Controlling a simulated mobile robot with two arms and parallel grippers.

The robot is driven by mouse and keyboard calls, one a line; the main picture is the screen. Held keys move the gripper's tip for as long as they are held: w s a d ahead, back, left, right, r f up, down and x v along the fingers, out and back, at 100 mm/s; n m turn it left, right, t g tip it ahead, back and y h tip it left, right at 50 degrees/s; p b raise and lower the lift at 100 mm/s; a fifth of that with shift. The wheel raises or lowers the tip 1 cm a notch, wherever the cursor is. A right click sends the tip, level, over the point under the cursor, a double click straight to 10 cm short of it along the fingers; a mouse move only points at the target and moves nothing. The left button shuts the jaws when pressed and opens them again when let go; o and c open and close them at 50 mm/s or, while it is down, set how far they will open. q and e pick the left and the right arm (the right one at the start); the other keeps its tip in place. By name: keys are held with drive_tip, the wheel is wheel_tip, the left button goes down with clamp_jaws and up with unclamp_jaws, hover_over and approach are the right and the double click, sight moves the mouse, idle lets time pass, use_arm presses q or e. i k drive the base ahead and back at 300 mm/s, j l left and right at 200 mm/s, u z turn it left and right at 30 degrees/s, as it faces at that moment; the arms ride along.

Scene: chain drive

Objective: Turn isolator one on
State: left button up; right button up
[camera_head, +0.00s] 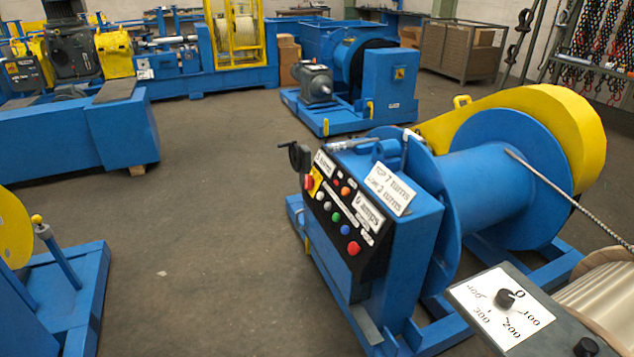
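A blue winch machine with a sloped black control panel (330,236) stands right of centre. At the panel's upper left edge, a red rotary switch on a yellow plate (311,184) looks like an isolator; its on or off position is too small to tell. I cannot read any label saying isolator one. Several coloured buttons, including a large red button (353,248), sit on the panel. Neither of my grippers is in view.
A blue drum (490,195) with a yellow guard stands behind the panel. A grey box with a numbered dial (505,299) is at lower right. Blue stands (75,295) are at lower left. Other blue machines (385,85) stand behind. The concrete floor (210,210) left of the panel is clear.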

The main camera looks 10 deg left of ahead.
sight(309, 181)
drive_tip(key=i+j+z, duration=0.2)
drive_tip(key=z, duration=0.2)
drive_tip(key=i+j+z, duration=0.1)
drive_tip(key=j+z, duration=0.3)
drive_tip(key=i+j+z, duration=0.15)
drive_tip(key=j, duration=0.8)
drive_tip(key=i+j+z, duration=0.15)
drive_tip(key=j, duration=0.8)
drive_tip(key=j+z, duration=0.15)
drive_tip(key=j, duration=0.85)
drive_tip(key=i, duration=0.1)
